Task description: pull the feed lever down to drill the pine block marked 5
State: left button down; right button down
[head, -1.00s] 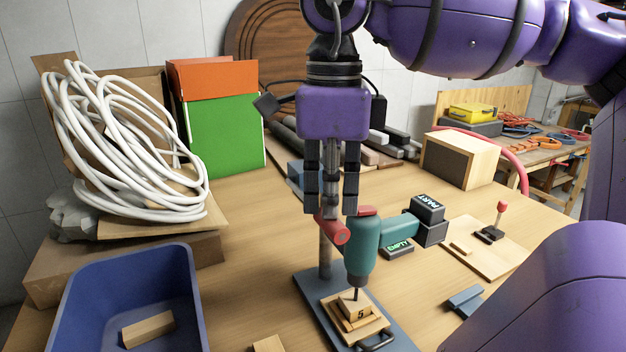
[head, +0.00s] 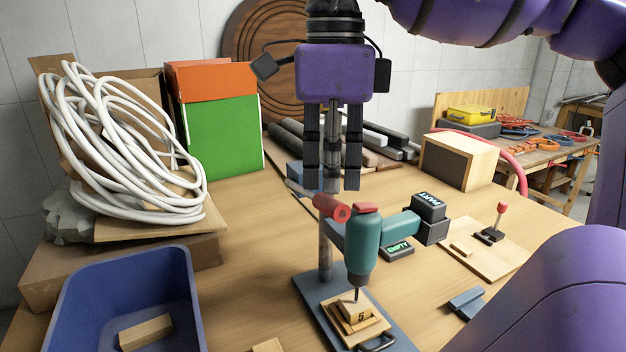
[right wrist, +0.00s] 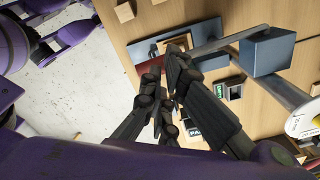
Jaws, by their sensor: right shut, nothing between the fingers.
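The teal drill (head: 362,248) stands on a grey post over a blue-grey base (head: 309,290). The pine block marked 5 (head: 355,310) sits in a wooden holder under the bit, and the bit tip appears at or very near its top. The feed lever's red grip (head: 332,207) sticks out on the left of the drill. My right gripper (head: 331,187) is shut and empty, fingers pointing down, just above the red grip in the picture; I cannot tell if they touch. The fingers also show in the right wrist view (right wrist: 163,78). My left gripper is not in view.
A blue bin (head: 68,292) with a wood block stands front left, below a coiled white hose (head: 120,150). A sign reading EMPTY (head: 397,250) and a board with a small red-topped lever (head: 501,208) are to the right.

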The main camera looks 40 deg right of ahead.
jog(key=shift+r, duration=3)
